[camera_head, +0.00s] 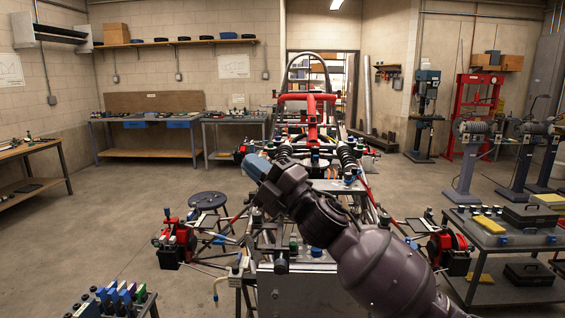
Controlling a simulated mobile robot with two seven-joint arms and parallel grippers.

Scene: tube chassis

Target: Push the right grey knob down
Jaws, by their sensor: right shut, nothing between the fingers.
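The tube chassis (318,125) stands in the middle of the head view, with red tube bars and a dark hoop at its far end. I cannot make out the right grey knob for certain among its small parts. My right arm comes in from the lower right and reaches up and left over the chassis. My right gripper (258,167) is at its far end, shut and empty, over the left side of the chassis. Its fingertips are small and hard to see, and I cannot tell whether they touch anything. The arm hides part of the chassis middle. My left gripper is not in view.
Dark coil springs (347,157) stand on the chassis. Red hub assemblies (176,243) stick out at both sides. A round stool (208,201) is at the left. A grey cart (500,232) with cases stands at the right. The floor at the left is mostly clear.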

